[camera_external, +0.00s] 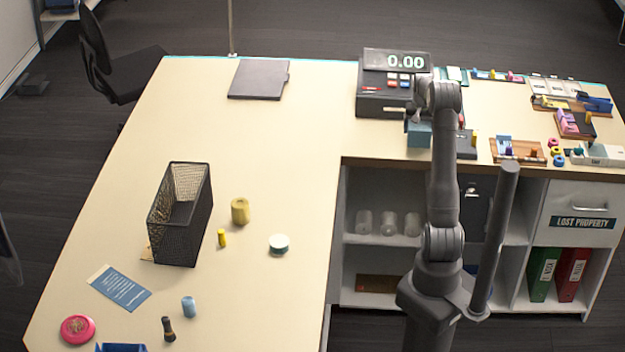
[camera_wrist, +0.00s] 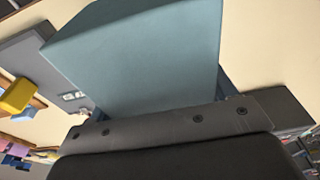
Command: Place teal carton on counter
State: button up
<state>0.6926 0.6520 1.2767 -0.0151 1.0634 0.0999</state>
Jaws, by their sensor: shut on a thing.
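The teal carton (camera_external: 418,134) is a box-shaped block at the front of the cash register, partly hidden by my arm. In the wrist view the teal carton (camera_wrist: 140,55) fills the middle, close to the camera. My gripper (camera_external: 416,118) is shut on it from above; the fingers are mostly hidden behind the carton in the wrist view. The counter (camera_external: 290,130) is a pale surface that runs left and along the back right. I cannot tell whether the carton touches the counter or hangs just above it.
The cash register (camera_external: 385,100) stands behind the carton. A dark card device (camera_external: 466,146) is right beside it. Small coloured goods crowd the right counter. A wire basket (camera_external: 182,225), yellow cylinders and a blue leaflet (camera_external: 120,288) lie left. The counter's middle is clear.

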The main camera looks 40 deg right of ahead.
jog(key=shift+f, duration=2)
jog(key=shift+f, duration=0.1)
jog(key=o, duration=1.1)
jog(key=r, duration=0.4)
jog(key=a+r, duration=0.1)
jog(key=r, duration=0.3)
jog(key=s+r, duration=0.1)
jog(key=r, duration=0.3)
jog(key=shift+s+a, duration=0.1)
jog(key=shift+a, duration=0.05)
jog(key=f, duration=0.4)
jog(key=w+d+f, duration=0.1)
jog(key=f, duration=0.7)
jog(key=shift+w+d, duration=0.15)
jog(key=shift+r, duration=1.85)
